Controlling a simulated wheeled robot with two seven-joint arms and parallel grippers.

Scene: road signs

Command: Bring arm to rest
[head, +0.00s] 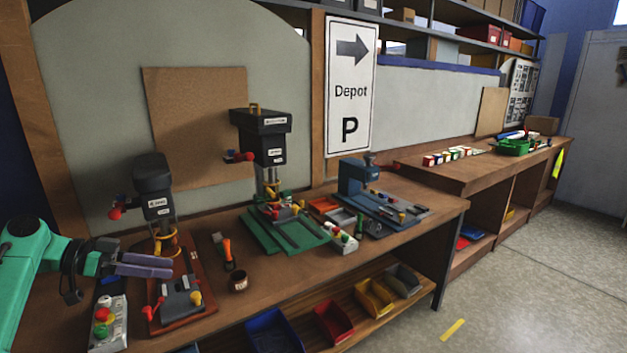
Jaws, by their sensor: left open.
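My left gripper (146,265) comes in from the left on a green arm, above the left end of the wooden workbench (285,262). Its two grey-purple fingers point right and are open, with nothing seen between them. They are in front of the leftmost drill press (155,190), near its reddish base; I cannot tell the exact gap. A control box (108,325) with coloured buttons lies below the gripper. My right gripper is not in view.
A taller drill press (262,140) and a blue machine (357,176) stand further right on the bench. A small dark cup (238,282) sits near the front edge. Coloured bins (333,320) fill the lower shelf. A Depot sign (351,88) hangs behind.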

